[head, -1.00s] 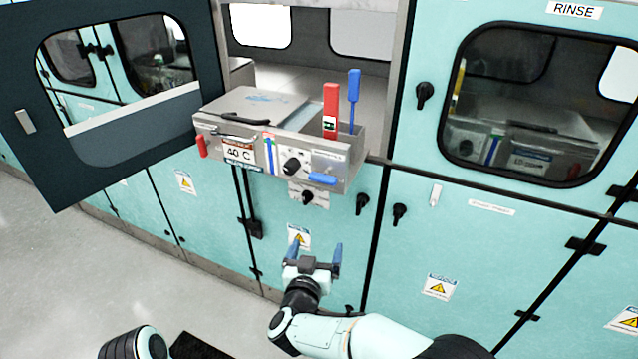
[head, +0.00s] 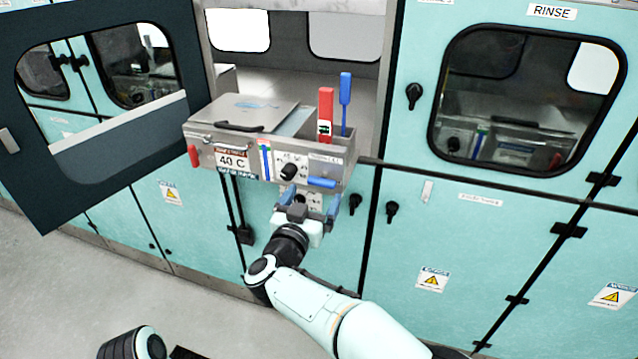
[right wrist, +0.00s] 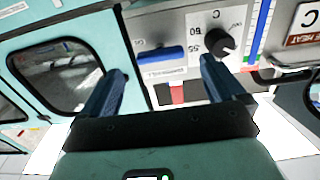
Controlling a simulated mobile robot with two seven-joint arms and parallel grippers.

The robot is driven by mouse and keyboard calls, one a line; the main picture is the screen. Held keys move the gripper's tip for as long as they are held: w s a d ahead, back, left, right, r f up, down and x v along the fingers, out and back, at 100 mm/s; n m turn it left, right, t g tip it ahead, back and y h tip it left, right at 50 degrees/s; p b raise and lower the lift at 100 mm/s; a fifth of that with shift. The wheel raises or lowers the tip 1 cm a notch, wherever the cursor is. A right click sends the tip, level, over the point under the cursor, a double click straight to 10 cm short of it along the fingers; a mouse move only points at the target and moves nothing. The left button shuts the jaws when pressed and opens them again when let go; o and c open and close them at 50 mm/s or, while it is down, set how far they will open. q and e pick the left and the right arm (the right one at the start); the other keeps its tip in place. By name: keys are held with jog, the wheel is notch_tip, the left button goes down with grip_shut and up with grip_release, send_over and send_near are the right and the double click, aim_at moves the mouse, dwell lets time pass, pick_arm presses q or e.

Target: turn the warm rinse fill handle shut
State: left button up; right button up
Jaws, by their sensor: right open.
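The open-topped steel module (head: 230,153) marked 40 C stands out from the cabinet. A blue bar handle (head: 321,183) sits low on the right of its front panel, lying roughly level. I take this as the fill handle; its label is too small to read. It also shows in the right wrist view (right wrist: 160,54), ahead of the fingers. My right gripper (head: 309,196) is open and empty, just below the handle, its blue fingers spread. It seems apart from the handle; the exact gap is unclear. My left gripper is not in view.
A black dial (head: 289,171) is left of the handle, also in the right wrist view (right wrist: 218,43). A red handle (head: 194,156) is at the module's left end. Red (head: 325,112) and blue (head: 345,100) paddles stand upright. An open dark door (head: 105,165) is at left.

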aim_at(320, 185)
jog(key=x, duration=0.5)
jog(key=shift+p, duration=0.4)
jog(key=shift+s, duration=0.1)
jog(key=c, duration=1)
jog(key=shift+c, duration=0.2)
